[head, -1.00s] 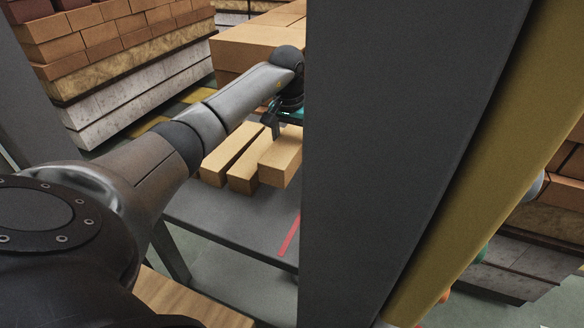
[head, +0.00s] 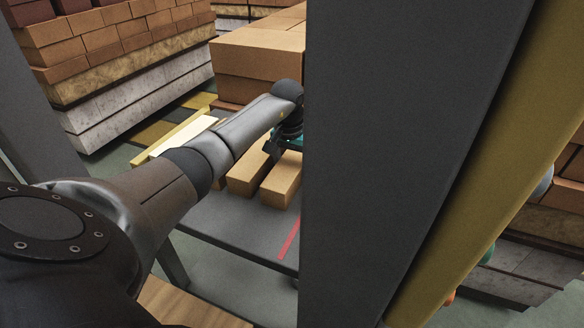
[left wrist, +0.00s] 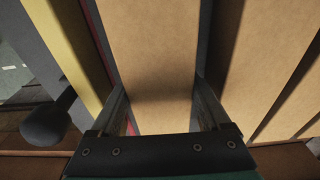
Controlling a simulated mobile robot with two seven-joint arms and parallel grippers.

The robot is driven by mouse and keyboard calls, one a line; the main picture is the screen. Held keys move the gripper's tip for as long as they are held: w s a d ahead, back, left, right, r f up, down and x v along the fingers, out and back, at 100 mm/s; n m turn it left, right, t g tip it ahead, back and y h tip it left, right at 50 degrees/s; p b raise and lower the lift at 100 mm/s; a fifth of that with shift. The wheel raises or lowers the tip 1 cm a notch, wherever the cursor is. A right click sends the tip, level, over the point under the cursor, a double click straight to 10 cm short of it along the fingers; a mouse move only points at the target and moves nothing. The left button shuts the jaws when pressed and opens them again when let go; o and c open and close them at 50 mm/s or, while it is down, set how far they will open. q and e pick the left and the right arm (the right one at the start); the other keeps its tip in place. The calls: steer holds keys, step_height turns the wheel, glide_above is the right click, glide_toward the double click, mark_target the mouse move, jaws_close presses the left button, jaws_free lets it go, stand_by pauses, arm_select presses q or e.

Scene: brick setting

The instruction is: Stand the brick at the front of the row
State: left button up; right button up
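Tan bricks lie side by side on a grey table (head: 225,222) in the head view. The rightmost brick (head: 281,182) is under my left gripper (head: 284,145), its near end sticking out further than that of the neighbouring brick (head: 247,175). In the left wrist view my left gripper's fingers (left wrist: 163,100) flank this brick (left wrist: 155,50) on both sides and look shut on it. I cannot tell whether its underside touches the table. Another brick is partly hidden by my left arm. A red strip (head: 289,238) marks the table. My right gripper is not seen.
A dark grey post (head: 400,130) with a yellow side (head: 490,160) hides the table's right part. A large stack of tan bricks (head: 258,60) stands behind, and brick and slab piles (head: 115,60) stand at the left. The table's near part is clear.

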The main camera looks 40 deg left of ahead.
mark_target(290, 164)
arm_select(q)
steer(key=shift+o, duration=1.4)
steer(key=shift+r, duration=0.2)
steer(key=r, duration=0.4)
steer(key=s+r+p, duration=0.1)
steer(key=r, duration=0.3)
steer(key=r+p, duration=0.1)
steer(key=r, duration=0.2)
steer(key=shift+s+d+r, duration=0.2)
steer(key=shift+d+r, duration=0.05)
steer(key=shift+r, duration=0.15)
